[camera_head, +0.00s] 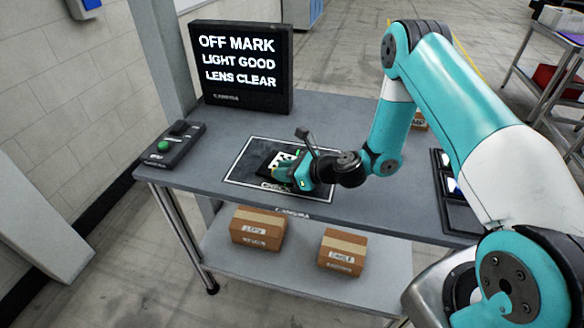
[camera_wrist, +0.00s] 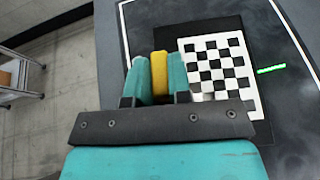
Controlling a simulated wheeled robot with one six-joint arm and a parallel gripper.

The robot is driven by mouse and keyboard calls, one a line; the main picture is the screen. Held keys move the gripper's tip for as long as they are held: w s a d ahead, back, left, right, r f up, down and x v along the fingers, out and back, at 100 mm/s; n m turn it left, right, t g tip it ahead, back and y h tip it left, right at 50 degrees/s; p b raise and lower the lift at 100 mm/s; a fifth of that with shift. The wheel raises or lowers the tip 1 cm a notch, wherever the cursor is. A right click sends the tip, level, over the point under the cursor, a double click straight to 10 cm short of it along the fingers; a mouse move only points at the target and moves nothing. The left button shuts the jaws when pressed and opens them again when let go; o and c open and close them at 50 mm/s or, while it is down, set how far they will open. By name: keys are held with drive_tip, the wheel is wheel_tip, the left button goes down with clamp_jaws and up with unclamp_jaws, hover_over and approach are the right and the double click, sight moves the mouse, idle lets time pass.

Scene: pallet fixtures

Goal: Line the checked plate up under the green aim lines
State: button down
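The checked plate (camera_head: 280,158) lies on the dark framed mat (camera_head: 244,171) on the table, partly hidden by my gripper (camera_head: 289,174) in the head view. In the wrist view it is a black plate with a black-and-white checked panel (camera_wrist: 217,68) and a yellow grip (camera_wrist: 160,76) near its left edge. My gripper (camera_wrist: 160,80) has its teal fingers on both sides of the yellow grip, apparently touching it. A green aim line (camera_wrist: 271,69) shows just right of the checked panel, off its edge. The screen (camera_head: 241,66) reads OFF MARK, LIGHT GOOD, LENS CLEAR.
A control box with a green button (camera_head: 163,146) sits at the table's left. Dark panels (camera_head: 456,190) lie at the right edge. Cardboard boxes (camera_head: 258,228) stand on the lower shelf. A dark jointed piece (camera_head: 307,143) rises beside my gripper.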

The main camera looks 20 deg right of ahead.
drive_tip(key=shift+r, duration=0.1)
wheel_tip(320, 180, up, 19)
drive_tip(key=b, duration=0.1)
drive_tip(key=shift+n+g+y, duration=0.7)
drive_tip(key=shift+n, duration=0.1)
drive_tip(key=f+b, duration=0.4)
drive_tip(key=f, duration=0.2)
drive_tip(key=d+f+b, duration=0.1)
drive_tip(key=f+b, duration=0.3)
drive_tip(key=f, duration=0.2)
drive_tip(key=f+b, duration=0.5)
drive_tip(key=f, duration=0.1)
drive_tip(key=shift+s+d+f, duration=0.25)
drive_tip(key=shift+s+f, duration=0.05)
drive_tip(key=shift+f, duration=0.1)
drive_tip(key=shift+f, duration=0.2)
drive_tip(key=c, duration=1)
unclamp_jaws()
drive_tip(key=shift+c, duration=0.2)
